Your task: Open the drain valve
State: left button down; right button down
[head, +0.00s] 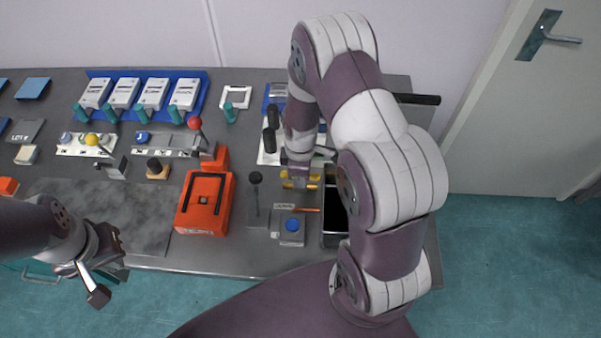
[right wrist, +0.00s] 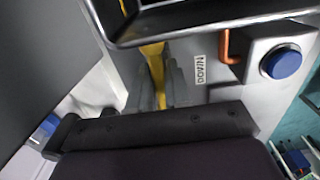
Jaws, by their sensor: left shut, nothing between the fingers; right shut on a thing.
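A yellow handle (right wrist: 156,62) lies between the fingers of my right gripper (right wrist: 163,88) in the right wrist view. My right gripper (head: 299,180) is shut on it, and yellow parts show around the fingers in the head view. I see no label marking the handle as the drain valve. Its mount is largely hidden by the gripper and arm. A copper-coloured pipe (right wrist: 226,46) sticks out close by, beside a plate with the word DOWN (right wrist: 200,70). My left gripper (head: 98,291) is shut and empty at the bench's front left edge.
A blue button box (head: 291,227) stands in front of the handle. A black metal-rimmed tray (head: 335,237) is just to its right. A black-knobbed lever (head: 255,190) and an orange case (head: 206,203) stand to the left.

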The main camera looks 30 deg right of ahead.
jog(key=shift+n, duration=0.3)
jog(key=c, duration=1.2)
grip_release()
jog(key=shift+o, duration=0.2)
jog(key=shift+r, duration=0.1)
notch_tip(320, 180, up, 12)
jog(key=b, duration=0.1)
jog(key=shift+r, duration=0.25)
